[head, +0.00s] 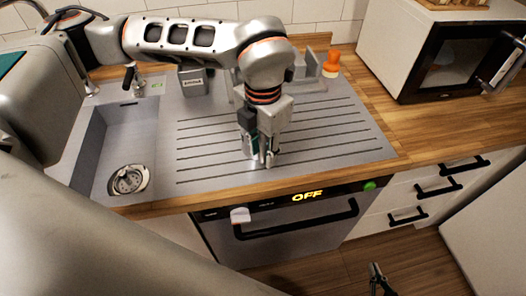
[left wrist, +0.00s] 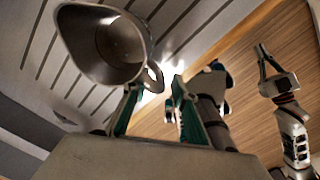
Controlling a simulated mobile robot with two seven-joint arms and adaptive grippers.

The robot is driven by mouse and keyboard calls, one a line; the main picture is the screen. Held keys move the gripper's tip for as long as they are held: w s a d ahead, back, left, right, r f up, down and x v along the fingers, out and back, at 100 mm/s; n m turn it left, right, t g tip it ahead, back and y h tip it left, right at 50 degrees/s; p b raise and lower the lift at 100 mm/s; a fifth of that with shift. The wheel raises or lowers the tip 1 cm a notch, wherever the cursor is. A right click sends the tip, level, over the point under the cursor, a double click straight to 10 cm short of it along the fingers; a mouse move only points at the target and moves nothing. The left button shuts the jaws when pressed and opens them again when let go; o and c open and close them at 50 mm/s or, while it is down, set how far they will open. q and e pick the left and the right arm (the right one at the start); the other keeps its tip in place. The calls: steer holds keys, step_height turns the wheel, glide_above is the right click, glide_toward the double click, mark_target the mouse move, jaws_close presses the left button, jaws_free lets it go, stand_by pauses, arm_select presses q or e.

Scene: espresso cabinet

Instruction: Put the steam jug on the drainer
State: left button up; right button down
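The steel steam jug (left wrist: 102,42) shows in the left wrist view, with its open mouth towards the camera and its handle (left wrist: 154,78) towards my fingers. It is over the grooved drainer (left wrist: 50,60); I cannot tell whether it touches it. In the head view my left gripper (head: 262,160) points down over the middle of the drainer (head: 340,140), and the jug is not clearly visible there. The left wrist view shows its two fingers (left wrist: 156,88) apart, with the handle near their tips. My right gripper (head: 378,272) is low above the floor, away from the counter; its opening is unclear.
The sink basin (head: 115,145) lies left of the drainer. A grey box (head: 194,81) and an orange item (head: 332,62) stand at the back. A microwave (head: 455,55) is at right. Below is an appliance front reading OFF (head: 306,196). The drainer's right side is clear.

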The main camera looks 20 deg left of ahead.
arm_select(q)
steer(key=r, duration=0.5)
steer(key=r+b, duration=0.1)
steer(key=r, duration=0.5)
steer(key=shift+s+d, duration=0.1)
steer(key=shift+s, duration=0.1)
